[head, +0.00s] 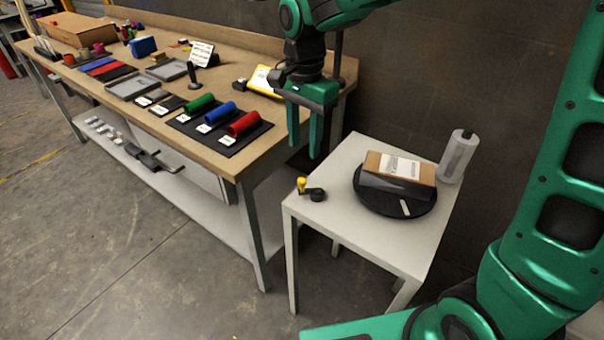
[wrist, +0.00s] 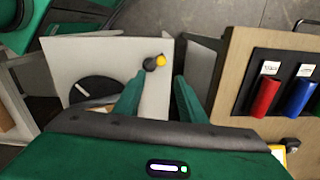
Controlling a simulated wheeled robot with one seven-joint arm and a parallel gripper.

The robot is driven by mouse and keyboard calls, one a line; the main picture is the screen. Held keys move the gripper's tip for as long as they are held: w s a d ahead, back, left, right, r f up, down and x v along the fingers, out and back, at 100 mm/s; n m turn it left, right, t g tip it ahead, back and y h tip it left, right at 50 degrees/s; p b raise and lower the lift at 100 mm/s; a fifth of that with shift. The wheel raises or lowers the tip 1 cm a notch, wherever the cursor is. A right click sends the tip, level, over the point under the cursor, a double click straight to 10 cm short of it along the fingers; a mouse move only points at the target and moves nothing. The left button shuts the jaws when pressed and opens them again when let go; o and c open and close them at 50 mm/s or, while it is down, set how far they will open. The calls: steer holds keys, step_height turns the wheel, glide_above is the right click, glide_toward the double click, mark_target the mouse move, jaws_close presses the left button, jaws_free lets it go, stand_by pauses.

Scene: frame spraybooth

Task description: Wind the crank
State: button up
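The crank (head: 312,191) is a small black arm on a dark hub with an upright yellow knob (head: 301,184). It sits at the left corner of a small white table (head: 335,222). In the wrist view the crank's dark hub (wrist: 149,64) and yellow knob (wrist: 160,60) lie beyond and between my fingertips. My green gripper (head: 304,148) points down, above and apart from the crank, between the small table and the workbench. In the wrist view my gripper (wrist: 157,88) is open, with nothing between its fingers.
A black turntable (head: 378,206) bears a cardboard box (head: 400,168) on the small table. A grey cylinder (head: 458,156) stands at its far corner. The workbench (head: 225,162) at left holds red, blue and green rollers, trays and a yellow-edged tablet. Floor in front is clear.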

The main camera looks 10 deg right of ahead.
mark_target(302, 179)
steer(key=f, duration=1)
steer(key=shift+a+f, duration=0.25)
steer(key=shift+f, duration=0.15)
